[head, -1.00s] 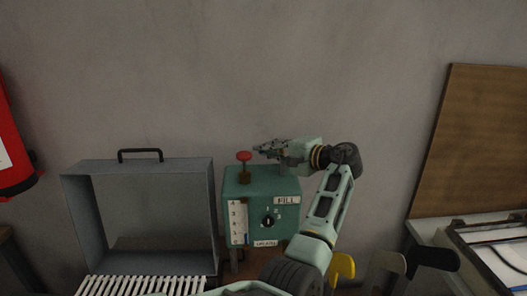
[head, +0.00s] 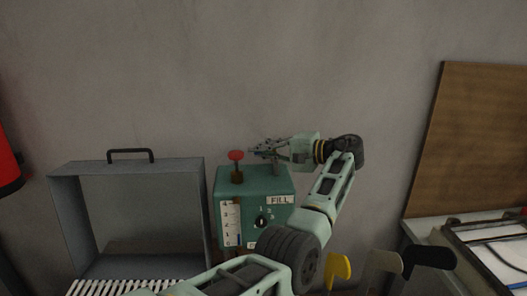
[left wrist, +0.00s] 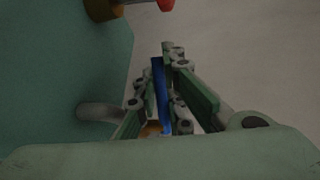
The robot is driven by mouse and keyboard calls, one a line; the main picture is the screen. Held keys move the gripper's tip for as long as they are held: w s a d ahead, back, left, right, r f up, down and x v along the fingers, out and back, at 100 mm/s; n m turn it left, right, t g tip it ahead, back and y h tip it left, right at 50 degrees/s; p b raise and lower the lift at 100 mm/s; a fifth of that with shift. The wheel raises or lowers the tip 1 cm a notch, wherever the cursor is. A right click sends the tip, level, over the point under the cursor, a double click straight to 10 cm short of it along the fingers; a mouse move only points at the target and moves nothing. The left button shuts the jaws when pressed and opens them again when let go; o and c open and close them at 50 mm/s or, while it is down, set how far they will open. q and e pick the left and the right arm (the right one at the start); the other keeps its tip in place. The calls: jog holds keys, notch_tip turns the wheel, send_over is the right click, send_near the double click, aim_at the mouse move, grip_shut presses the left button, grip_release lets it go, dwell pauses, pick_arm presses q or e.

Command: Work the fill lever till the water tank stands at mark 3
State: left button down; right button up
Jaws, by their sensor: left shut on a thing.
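The green water tank box (head: 275,183), with a FILL label (head: 280,200) and a dial (head: 261,221), stands against the wall. Its white gauge (head: 229,222) has numbered marks; a little blue shows low, near mark 1. A red knob (head: 236,155) stands up on the box's top left. My left gripper (head: 258,149) is above the box's top right, right of the knob. In the left wrist view its fingers (left wrist: 165,85) are shut on a narrow blue bar (left wrist: 158,80), apparently the lever's handle. A grey post (left wrist: 98,112) rises beside the fingers. My right gripper is out of view.
An open grey case (head: 62,200) with a black handle stands left of the box, with white slats (head: 125,287) before it. Yellow (head: 339,268) and black (head: 430,257) handled things stand at front right. A brown board (head: 470,140) leans behind a tray at right.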

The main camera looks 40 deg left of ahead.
pick_arm(q)
jog(key=c, duration=1.8)
grip_release()
jog(key=shift+a, duration=0.25)
jog(key=shift+d, duration=0.1)
